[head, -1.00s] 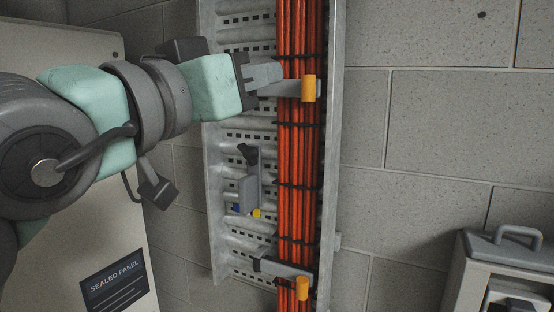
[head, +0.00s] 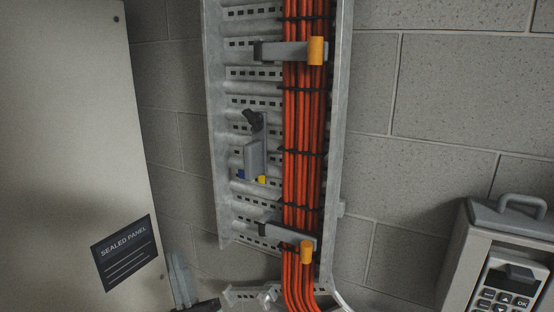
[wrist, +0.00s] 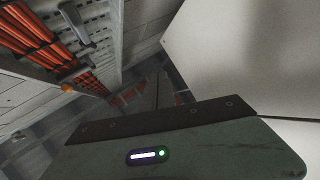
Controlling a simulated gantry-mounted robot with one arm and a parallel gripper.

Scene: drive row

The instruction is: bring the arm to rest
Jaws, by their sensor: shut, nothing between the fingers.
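My gripper (head: 178,265) shows at the bottom of the head view, left of centre. Its grey fingers point upward, are shut together and hold nothing. It is between the sealed panel (head: 75,130) and the lower end of the cable tray (head: 217,130), and looks apart from both. The rest of the arm is below the frame. In the wrist view, the housing (wrist: 190,150) with a small lit display fills the bottom, and the fingertips cannot be made out.
Orange cables (head: 303,120) run down the tray under two grey bars with orange ends, upper (head: 285,51) and lower (head: 285,237). A grey latch-like part (head: 254,155) sits left of the cables. A keypad box (head: 460,255) stands at the lower right. The block wall between is bare.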

